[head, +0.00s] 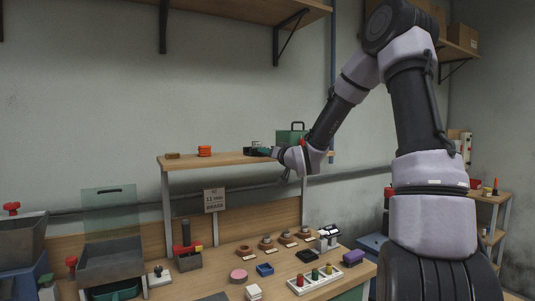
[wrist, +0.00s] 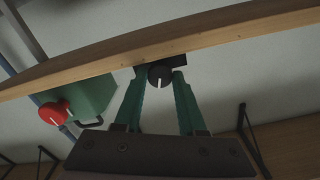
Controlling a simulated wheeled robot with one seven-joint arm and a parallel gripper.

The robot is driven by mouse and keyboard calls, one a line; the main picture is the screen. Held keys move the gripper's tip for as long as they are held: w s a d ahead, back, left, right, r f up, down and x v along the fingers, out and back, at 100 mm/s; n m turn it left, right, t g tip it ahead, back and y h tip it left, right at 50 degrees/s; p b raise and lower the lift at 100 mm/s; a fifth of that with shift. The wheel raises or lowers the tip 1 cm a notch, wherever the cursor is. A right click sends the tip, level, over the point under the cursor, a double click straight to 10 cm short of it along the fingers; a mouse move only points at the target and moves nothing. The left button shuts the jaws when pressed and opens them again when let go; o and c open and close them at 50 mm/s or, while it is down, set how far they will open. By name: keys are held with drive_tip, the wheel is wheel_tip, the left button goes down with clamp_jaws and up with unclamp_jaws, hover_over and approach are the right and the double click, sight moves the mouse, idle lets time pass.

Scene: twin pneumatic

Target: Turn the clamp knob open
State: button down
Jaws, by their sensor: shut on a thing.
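A round black knob (wrist: 160,76) with a white pointer line sits on a dark block (wrist: 176,62) at the edge of the wooden shelf, in the wrist view. The pointer line runs nearly straight up and down in that picture. My gripper (wrist: 161,80) has its green fingers on either side of the knob and is shut on it. In the head view my gripper (head: 266,151) is at the right part of the shelf, by the dark block (head: 251,151). The knob itself is too small to make out there.
A green case (wrist: 92,101) with a red knob (wrist: 53,113) is close beside my gripper. The shelf (head: 215,160) also holds an orange spool-like item (head: 204,151). A workbench below carries several small parts. Bracketed shelves hang higher on the wall.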

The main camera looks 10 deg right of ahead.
drive_tip(key=n, duration=0.4)
drive_tip(key=c, duration=0.8)
unclamp_jaws()
drive_tip(key=shift+o, duration=0.2)
drive_tip(key=v, duration=1.1)
drive_tip(key=shift+d+r, duration=0.1)
